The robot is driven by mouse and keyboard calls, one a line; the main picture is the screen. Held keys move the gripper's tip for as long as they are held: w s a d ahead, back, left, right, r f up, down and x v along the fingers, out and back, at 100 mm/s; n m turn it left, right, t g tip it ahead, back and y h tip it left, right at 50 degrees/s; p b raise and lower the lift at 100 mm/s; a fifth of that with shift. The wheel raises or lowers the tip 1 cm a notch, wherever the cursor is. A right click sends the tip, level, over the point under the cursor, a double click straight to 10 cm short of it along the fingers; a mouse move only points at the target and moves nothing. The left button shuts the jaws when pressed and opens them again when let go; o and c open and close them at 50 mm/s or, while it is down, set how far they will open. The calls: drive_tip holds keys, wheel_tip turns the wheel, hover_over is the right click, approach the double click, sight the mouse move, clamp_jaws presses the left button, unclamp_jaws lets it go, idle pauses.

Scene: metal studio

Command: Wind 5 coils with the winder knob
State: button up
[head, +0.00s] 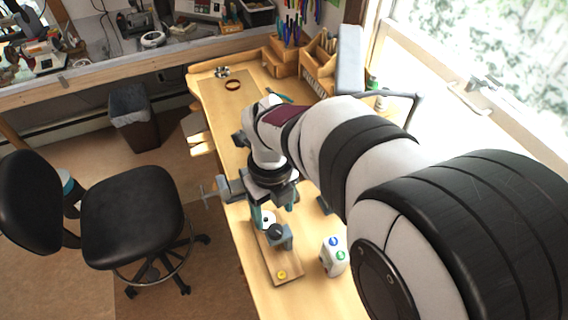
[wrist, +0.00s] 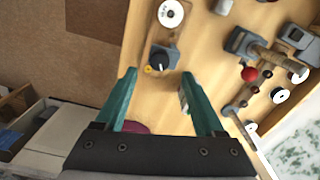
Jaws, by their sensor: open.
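My gripper (wrist: 158,78) has two teal fingers standing apart, with nothing held between them. In the head view the gripper (head: 262,207) points down over the bench, partly hidden by my wrist. A wooden board (head: 262,252) carries a grey block with a dark round knob (head: 275,231), close to the gripper, and a small yellow piece (head: 282,274) at its near end. In the wrist view a grey block with a dark knob (wrist: 158,60) shows beyond and between the fingertips, with a bit of yellow on it. A white disc (wrist: 171,13) lies beyond it.
A red ball (wrist: 249,74) and grey fixtures (wrist: 245,42) lie to the right in the wrist view. Wooden organizers (head: 284,58) stand at the bench's far end. A black chair (head: 130,215) is left.

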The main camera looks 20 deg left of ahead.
sight(275, 229)
wheel_tip(275, 229, up, 10)
drive_tip(key=shift+f, duration=0.2)
wheel_tip(275, 229, down, 16)
drive_tip(key=n, duration=2.1)
drive_tip(key=shift+d+n, duration=0.15)
drive_tip(key=shift+n, duration=0.15)
drive_tip(key=shift+r, duration=0.1)
clamp_jaws()
